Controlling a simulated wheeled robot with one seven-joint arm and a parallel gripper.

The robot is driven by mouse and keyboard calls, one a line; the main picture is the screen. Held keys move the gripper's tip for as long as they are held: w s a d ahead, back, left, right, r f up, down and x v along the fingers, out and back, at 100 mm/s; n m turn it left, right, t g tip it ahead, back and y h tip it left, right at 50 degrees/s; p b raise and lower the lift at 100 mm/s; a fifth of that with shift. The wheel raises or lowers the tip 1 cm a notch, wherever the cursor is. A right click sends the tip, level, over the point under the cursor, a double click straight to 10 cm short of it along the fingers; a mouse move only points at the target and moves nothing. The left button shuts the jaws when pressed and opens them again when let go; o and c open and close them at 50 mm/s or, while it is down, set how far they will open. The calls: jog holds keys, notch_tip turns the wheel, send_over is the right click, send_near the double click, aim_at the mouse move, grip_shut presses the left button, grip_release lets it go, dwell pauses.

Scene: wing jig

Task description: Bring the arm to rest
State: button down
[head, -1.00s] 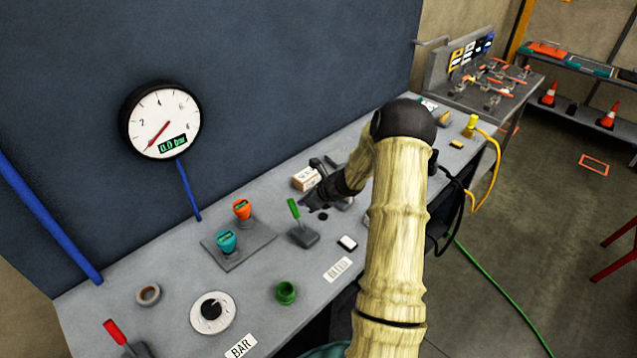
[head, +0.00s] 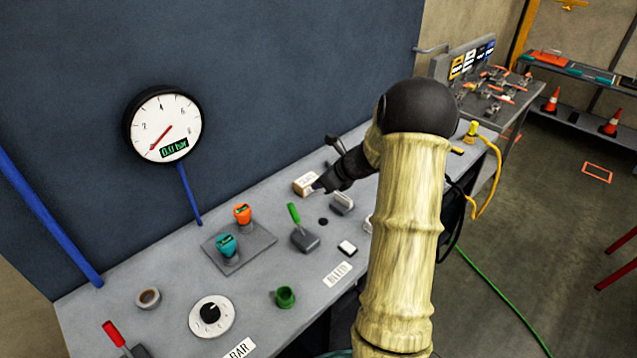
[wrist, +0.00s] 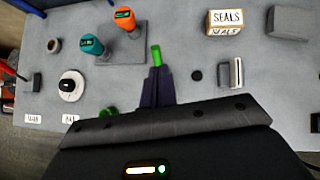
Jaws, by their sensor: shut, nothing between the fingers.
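My arm (head: 400,240) rises through the right of the head view and bends at a black joint. My gripper (head: 317,188) is beyond the bend, above the bench near the small SEALS box (head: 306,183). In the wrist view its two dark fingers (wrist: 157,72) are together with nothing between them. The green-handled lever (wrist: 155,53) shows just past the fingertips there, its base hidden behind them. In the head view the lever (head: 294,213) stands apart from the gripper.
A gauge (head: 163,124) reading 0.0 bar hangs on the wall behind. A yellow hose (head: 494,180) hangs at the bench's right end.

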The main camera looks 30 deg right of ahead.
jog(key=shift+a, duration=0.1)
jog(key=s+a+n+g, duration=0.4)
jog(key=s+a+n, duration=0.4)
jog(key=a+n, duration=0.35)
jog(key=s+a+n+h+b, duration=0.1)
jog(key=s+a+n, duration=0.3)
jog(key=s+n, duration=0.4)
jog(key=s+a+r+n+g+h, duration=0.1)
jog(key=s+a+n+h, duration=0.2)
jog(key=n, duration=0.8)
jog(key=s+a, duration=0.2)
jog(key=s, duration=0.2)
jog(key=shift+s+r+b, duration=0.3)
jog(key=shift+s+b, duration=0.05)
jog(key=shift+a, duration=0.1)
